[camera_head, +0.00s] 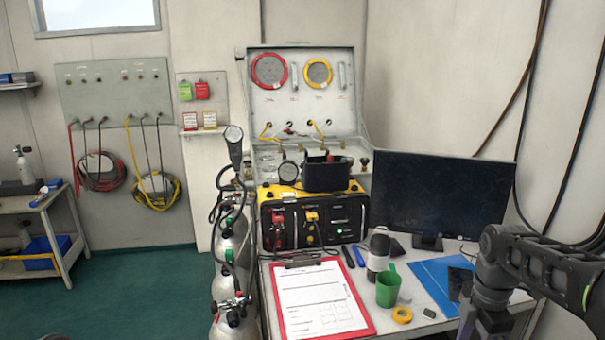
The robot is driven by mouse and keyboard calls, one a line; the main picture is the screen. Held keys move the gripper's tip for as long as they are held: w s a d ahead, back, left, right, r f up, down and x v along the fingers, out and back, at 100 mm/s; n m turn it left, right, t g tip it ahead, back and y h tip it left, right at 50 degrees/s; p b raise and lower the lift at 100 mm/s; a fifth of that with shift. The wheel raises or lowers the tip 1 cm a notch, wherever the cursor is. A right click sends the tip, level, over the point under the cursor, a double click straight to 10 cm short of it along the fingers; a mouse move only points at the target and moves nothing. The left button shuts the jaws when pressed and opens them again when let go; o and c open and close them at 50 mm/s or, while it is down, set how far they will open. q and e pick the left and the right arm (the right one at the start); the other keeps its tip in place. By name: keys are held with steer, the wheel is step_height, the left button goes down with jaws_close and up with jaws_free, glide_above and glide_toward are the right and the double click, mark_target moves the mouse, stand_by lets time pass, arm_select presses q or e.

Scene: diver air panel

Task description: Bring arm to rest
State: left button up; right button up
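My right arm (540,262) comes in from the right edge and bends downward over the right end of the desk. Its lower dark end (492,318) reaches the bottom edge of the view, in front of the blue folder. No fingertips can be made out there, so I cannot tell whether the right gripper is open or shut. My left arm and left gripper are not in view.
The desk holds a red clipboard (319,298), a green cup (388,288), a yellow tape roll (402,315), a blue folder (435,277) and a monitor (440,195). The air panel (304,100) stands behind. Gas cylinders (232,265) stand left. Open green floor (130,295) lies further left.

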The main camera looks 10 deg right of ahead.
steer(key=w+a+f+m+t, duration=0.4)
steer(key=w+a+f+m, duration=0.15)
steer(key=w+m, duration=0.3)
steer(key=s+a+f+m+t+y, duration=0.1)
steer(key=a+f+m+y, duration=0.1)
steer(key=a+f+m, duration=0.8)
steer(key=s+a+f+g, duration=0.1)
steer(key=s+a+f, duration=0.4)
steer(key=s, duration=0.3)
steer(key=s+a+f+g+y, duration=0.1)
steer(key=s+a+f+g, duration=0.1)
steer(key=s+a+f, duration=0.3)
steer(key=s+a+f+g+y, duration=0.1)
steer(key=s+a+f, duration=0.5)
steer(key=s+f, duration=0.4)
steer(key=shift+s, duration=1.25)
